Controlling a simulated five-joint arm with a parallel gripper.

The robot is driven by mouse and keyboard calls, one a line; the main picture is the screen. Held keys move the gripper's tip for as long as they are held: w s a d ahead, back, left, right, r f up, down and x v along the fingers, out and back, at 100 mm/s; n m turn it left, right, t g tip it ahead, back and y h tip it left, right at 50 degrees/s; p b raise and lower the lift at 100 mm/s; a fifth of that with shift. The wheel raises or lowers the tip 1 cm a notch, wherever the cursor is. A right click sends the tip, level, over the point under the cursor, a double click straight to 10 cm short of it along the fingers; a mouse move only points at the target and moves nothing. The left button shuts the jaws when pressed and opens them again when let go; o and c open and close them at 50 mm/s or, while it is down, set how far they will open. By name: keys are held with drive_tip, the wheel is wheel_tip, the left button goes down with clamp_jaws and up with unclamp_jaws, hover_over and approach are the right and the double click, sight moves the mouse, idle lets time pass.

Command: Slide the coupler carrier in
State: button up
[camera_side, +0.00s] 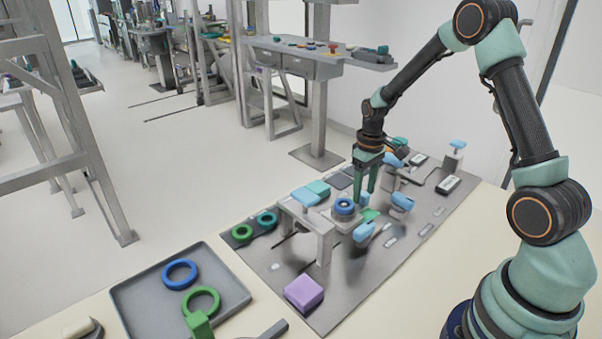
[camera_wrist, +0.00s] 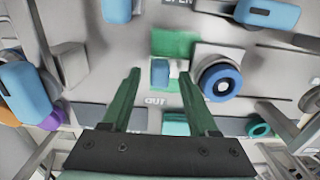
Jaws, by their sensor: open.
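My gripper (camera_side: 365,194) points down over the grey work board, with its two green fingers apart. In the wrist view my gripper (camera_wrist: 159,73) has a small light-blue block (camera_wrist: 160,75) between its fingertips in the picture. Contact cannot be told. The block, probably the coupler carrier's handle, has a white part at its right and lies by a green patch (camera_wrist: 172,43), above the printed word OUT. A blue ring with a dark centre (camera_wrist: 222,82) sits on a pale block just right of the fingers. It also shows in the side view (camera_side: 345,207). Which part is the carrier is not certain.
Light-blue handles (camera_side: 402,202) stand near my gripper. A grey frame (camera_side: 323,245) stands at the front left, with a purple block (camera_side: 304,293) before it. A grey tray (camera_side: 137,307) holds blue and green rings. The board's front right is mostly clear.

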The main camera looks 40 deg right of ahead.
drive_tip(key=shift+f, duration=0.8)
clamp_jaws()
idle(1.0)
